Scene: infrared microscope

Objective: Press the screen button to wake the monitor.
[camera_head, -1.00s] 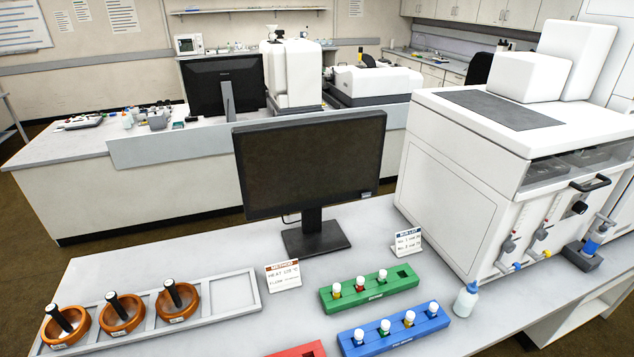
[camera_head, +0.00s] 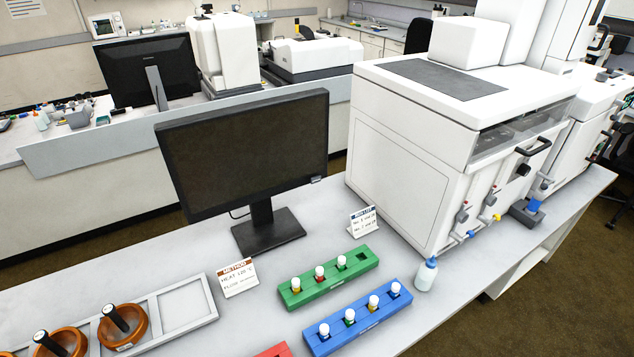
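The monitor (camera_head: 243,150) stands on a black stand on the near bench, left of the large white instrument. Its screen is dark. A small light mark (camera_head: 316,179) shows at the lower right corner of its frame; I cannot tell whether this is the screen button. A second black monitor (camera_head: 150,70), also dark or turned away, stands on the bench behind. My gripper is not in view.
The white instrument (camera_head: 408,150) stands right of the monitor. In front are a green vial rack (camera_head: 325,283), a blue vial rack (camera_head: 352,327), a small bottle (camera_head: 426,275), two cards (camera_head: 238,278) (camera_head: 363,221) and a grey tray (camera_head: 187,302) with orange holders. Bench is bare around the monitor's stand.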

